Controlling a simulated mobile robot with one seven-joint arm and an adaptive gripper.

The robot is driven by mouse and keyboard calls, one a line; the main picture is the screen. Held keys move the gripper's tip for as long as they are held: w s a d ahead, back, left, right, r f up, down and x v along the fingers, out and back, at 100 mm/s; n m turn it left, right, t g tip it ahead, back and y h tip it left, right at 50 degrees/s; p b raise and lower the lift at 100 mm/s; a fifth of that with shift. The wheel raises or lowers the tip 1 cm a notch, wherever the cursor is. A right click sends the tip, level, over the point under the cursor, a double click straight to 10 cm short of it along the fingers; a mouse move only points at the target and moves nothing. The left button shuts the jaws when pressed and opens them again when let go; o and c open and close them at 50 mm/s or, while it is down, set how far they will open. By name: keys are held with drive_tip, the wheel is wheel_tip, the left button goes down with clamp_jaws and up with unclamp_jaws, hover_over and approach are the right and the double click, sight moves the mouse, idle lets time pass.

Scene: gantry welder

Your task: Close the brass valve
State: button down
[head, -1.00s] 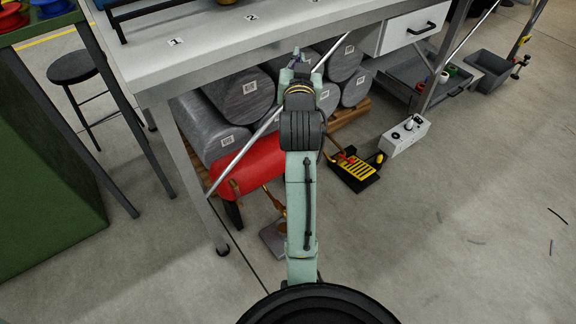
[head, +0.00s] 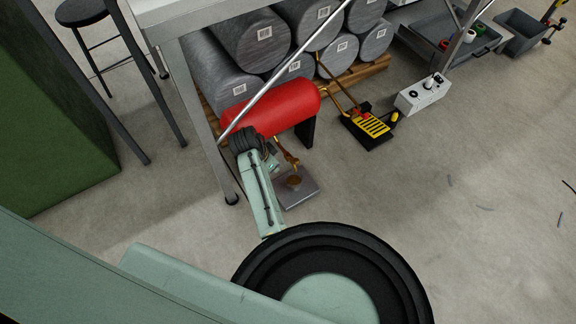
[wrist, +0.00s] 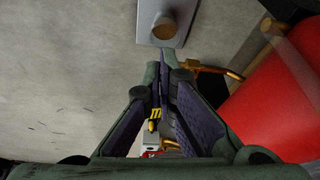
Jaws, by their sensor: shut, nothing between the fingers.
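The red tank (head: 272,113) lies on its side under the workbench, and it fills the right of the wrist view (wrist: 285,95). A brass valve fitting (head: 290,160) hangs at its near lower side. In the wrist view the brass piece (wrist: 205,71) runs from the tank toward my fingertips. My gripper (wrist: 164,60) is shut and empty, its tips close beside the brass piece; I cannot tell whether they touch. In the head view my wrist covers part of the tank and mostly hides the fingers.
Below the valve, a grey plate (head: 304,190) with a round brass cup (head: 294,181) lies on the floor. A table leg (head: 205,130) and a slanted metal bar (head: 290,72) stand close by. A black-and-yellow pedal (head: 367,127) is to the right. Open floor lies at the right front.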

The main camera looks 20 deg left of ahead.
sight(292, 158)
drive_tip(key=w+d+f, duration=0.3)
drive_tip(key=w+f, duration=0.2)
drive_tip(key=f, duration=0.1)
drive_tip(key=shift+w+f, duration=0.35)
drive_tip(key=shift+d, duration=0.1)
drive_tip(key=shift+d+n, duration=0.2)
drive_tip(key=shift+n, duration=0.1)
